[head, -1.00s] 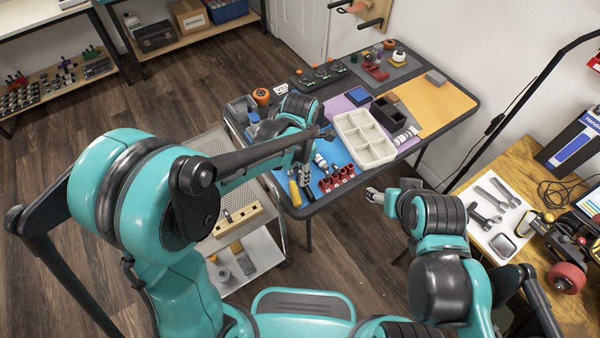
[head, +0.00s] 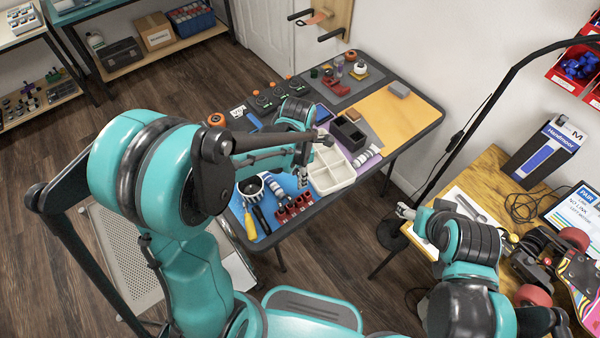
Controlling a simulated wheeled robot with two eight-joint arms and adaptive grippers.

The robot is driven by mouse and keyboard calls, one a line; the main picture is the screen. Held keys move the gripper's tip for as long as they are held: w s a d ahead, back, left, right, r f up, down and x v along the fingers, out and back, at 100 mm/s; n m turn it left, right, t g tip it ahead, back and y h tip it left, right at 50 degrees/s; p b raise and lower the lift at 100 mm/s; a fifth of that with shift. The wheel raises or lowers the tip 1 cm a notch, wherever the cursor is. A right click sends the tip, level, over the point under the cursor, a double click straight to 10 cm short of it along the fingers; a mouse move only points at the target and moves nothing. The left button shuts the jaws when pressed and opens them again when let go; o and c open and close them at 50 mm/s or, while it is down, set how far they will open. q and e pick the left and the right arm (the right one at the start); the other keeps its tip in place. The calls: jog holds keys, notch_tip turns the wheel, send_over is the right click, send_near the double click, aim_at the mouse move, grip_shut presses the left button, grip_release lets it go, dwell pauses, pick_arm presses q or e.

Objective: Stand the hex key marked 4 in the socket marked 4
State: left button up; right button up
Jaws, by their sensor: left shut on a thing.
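My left gripper (head: 303,180) points down over the table, near the left end of the white compartment tray (head: 340,180) and behind the red block (head: 294,208). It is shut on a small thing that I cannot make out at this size. I cannot pick out the hex key marked 4, the socket marked 4 or any number. The red block has several raised parts and lies on the blue mat (head: 267,222). My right gripper (head: 404,211) is away from the mat, between the two tables, and too small to judge.
A dark cup with a pale rim (head: 251,187) and a yellow-handled tool (head: 250,228) are on the mat's left part. A black open box (head: 347,134) stands behind the tray. The orange mat (head: 398,115) is mostly clear. A wooden desk (head: 482,178) stands at right.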

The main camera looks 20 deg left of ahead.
pick_arm(q)
jog(key=shift+f+b, duration=2.25)
jog(key=shift+f, duration=1.05)
jog(key=shift+f+b, duration=0.25)
jog(key=shift+b, duration=0.1)
jog(key=shift+f+b, duration=0.5)
jog(key=shift+f, duration=0.05)
jog(key=shift+f, duration=0.2)
jog(key=shift+f+b, duration=0.7)
jog(key=shift+b, duration=0.1)
jog(key=shift+f, duration=0.1)
jog(key=shift+f+b, duration=0.25)
jog(key=shift+b, duration=0.05)
